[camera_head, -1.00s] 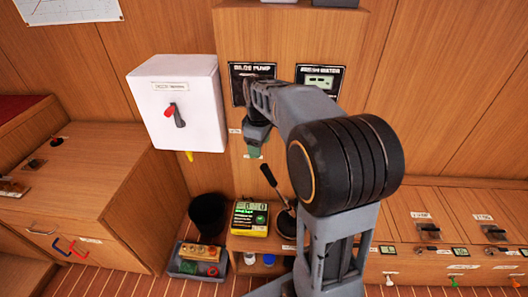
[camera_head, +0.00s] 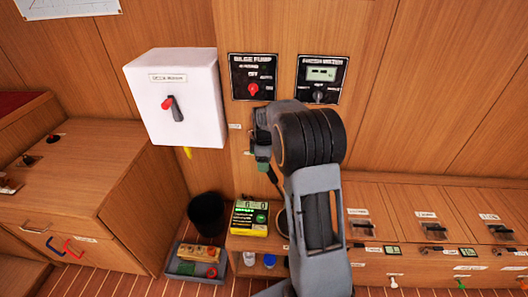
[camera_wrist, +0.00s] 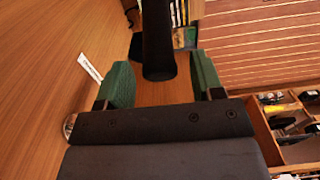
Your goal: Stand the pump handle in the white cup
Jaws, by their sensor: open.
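The pump handle is a black rod (camera_wrist: 157,40) in the wrist view, with its rounded end between my two green fingertips and a gap on each side. My gripper (camera_wrist: 162,72) is open around it and not closed on it. In the head view my gripper (camera_head: 262,160) hangs above the bench, pointing down, and only a short dark piece of the handle (camera_head: 273,177) shows below it; my arm hides the rest. A small white item (camera_head: 249,259) on the low shelf may be the white cup; I cannot tell for sure.
A yellow-green meter (camera_head: 249,218) stands on the bench left of the handle. A black bin (camera_head: 206,213) and a grey tray (camera_head: 195,262) with parts sit on the floor. A white switch box (camera_head: 177,98) juts from the wall. A blue item (camera_head: 269,261) shares the low shelf.

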